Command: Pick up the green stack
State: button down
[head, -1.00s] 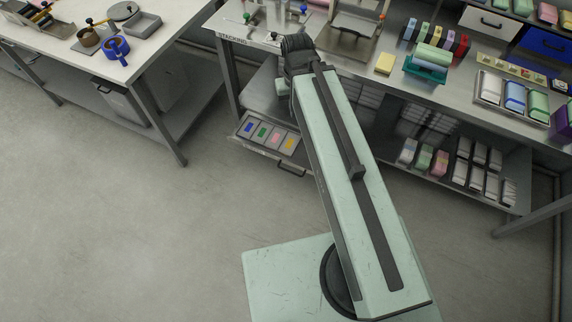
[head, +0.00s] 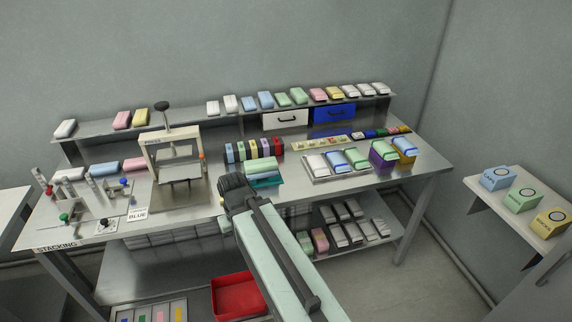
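Several green items show in the head view, and I cannot tell which one is the green stack. A pale green bundle (head: 262,168) sits in a teal holder (head: 266,182) at mid-bench, partly behind my arm. Two green packs (head: 298,96) lie on the upper shelf. My arm reaches up from the bottom of the picture, and its dark joint is in front of the bench's front edge. My gripper is hidden beyond that joint.
A press (head: 172,168) stands left of my arm, with a stacking fixture (head: 98,200) farther left. A red bin (head: 238,296) is below the bench. A side table (head: 541,228) at right holds blue, green and yellow boxes. Floor is open at lower right.

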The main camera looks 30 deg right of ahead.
aim_at(269, 163)
jog(key=u, duration=2.95)
jog(key=k, duration=0.95)
jog(key=z, duration=1.15)
jog(key=i, duration=1)
jog(key=u, duration=0.1)
